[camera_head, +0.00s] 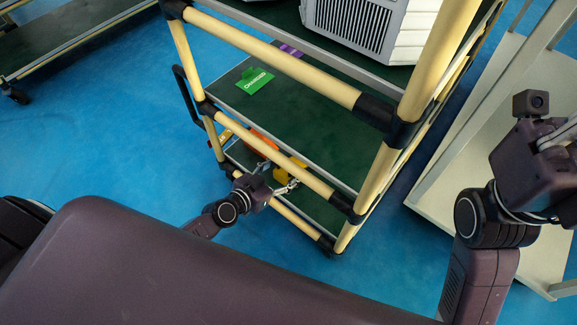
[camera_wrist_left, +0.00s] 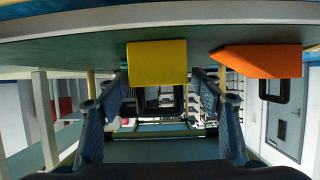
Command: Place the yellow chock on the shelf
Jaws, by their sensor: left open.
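The yellow chock (camera_head: 290,166) rests on the lowest green shelf (camera_head: 318,210) of the rack with cream tubes. The left wrist view looks inverted; there the yellow chock (camera_wrist_left: 157,62) is centred, its dark handle frame facing me. My left gripper (camera_head: 285,187) reaches in at the rack's low front side. Its fingers (camera_wrist_left: 160,98) are open, one on each side of the handle, with gaps visible. I cannot tell whether they touch the chock. My right gripper (camera_head: 562,132) is at the right edge, partly cut off, away from the chock; its fingers are unclear.
An orange chock (camera_head: 262,142) stands beside the yellow one. A cream tube (camera_head: 270,147) crosses the rack above my left gripper. A white vented box (camera_head: 360,22) sits on top.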

